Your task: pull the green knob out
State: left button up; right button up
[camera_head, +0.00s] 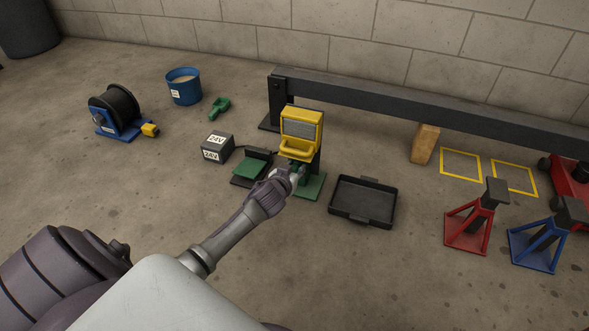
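My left gripper (296,173) is in front of the lower part of a yellow housing (300,126) with a grey panel. The housing stands by the dark tube, above a green base plate (314,188). A small bit of dark green shows at the fingertips; it may be the green knob, but the gripper hides most of it. I cannot tell whether the fingers are open or closed on it. A separate green piece (219,107) lies on the floor at the back left. My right gripper is not in view.
A 24V box (217,147) and a black stand with a green pad (251,168) are left of the housing. A black tray (363,202) lies right. A long dark beam (420,107) runs behind. Red (469,227) and blue (537,243) stands are far right.

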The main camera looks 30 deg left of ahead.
pick_arm(q)
grip_shut()
jog(key=shift+s, duration=0.1)
jog(key=shift+s+d+r+p, duration=0.1)
jog(key=shift+s+d+p, duration=0.15)
jog(key=shift+p, duration=0.25)
jog(key=shift+s+d+f+p, duration=0.15)
jog(key=shift+s+p, duration=0.25)
jog(key=shift+s, duration=0.2)
jog(key=shift+s+d+f+p, duration=0.1)
jog(key=shift+s+p, duration=0.3)
jog(key=shift+s, duration=0.2)
jog(key=o, duration=0.7)
grip_release()
jog(key=shift+s+a+r, duration=0.1)
jog(key=shift+o, duration=0.2)
